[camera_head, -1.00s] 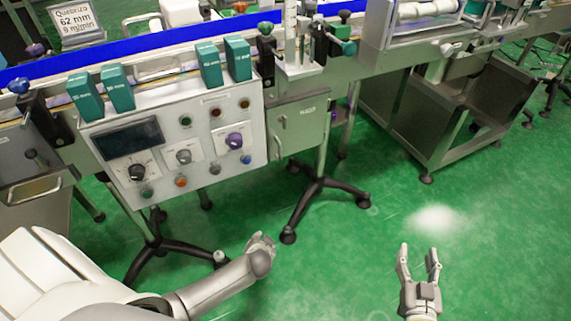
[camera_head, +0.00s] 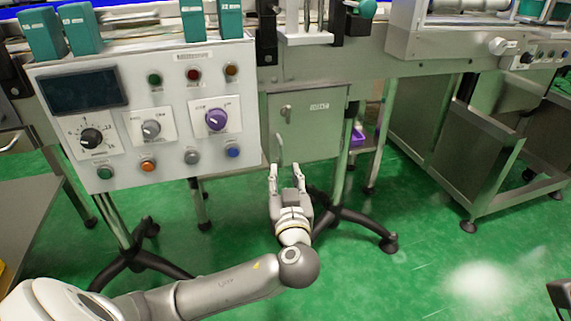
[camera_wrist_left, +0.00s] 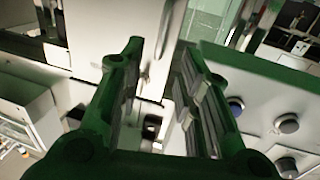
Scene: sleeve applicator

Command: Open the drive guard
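The guard looks to be the grey metal door (camera_head: 310,128) right of the control panel in the head view. It is shut, with a small label and a slim handle (camera_head: 279,148) low on its left side. My left gripper (camera_head: 287,168) is open and empty, its fingers pointing up at the door's lower left part, near the handle. I cannot tell if it touches. In the left wrist view, the open fingers (camera_wrist_left: 160,75) frame a pale panel (camera_wrist_left: 108,28) with a bar-like handle (camera_wrist_left: 167,42). Only a dark sliver, perhaps of my right gripper, shows at the lower right edge.
The control panel (camera_head: 150,165) with knobs and buttons stands close left of the guard. A tripod foot (camera_head: 370,228) is behind and right of my left gripper. A metal bin frame (camera_head: 470,165) stands further right. The green floor (camera_head: 400,290) is clear in front.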

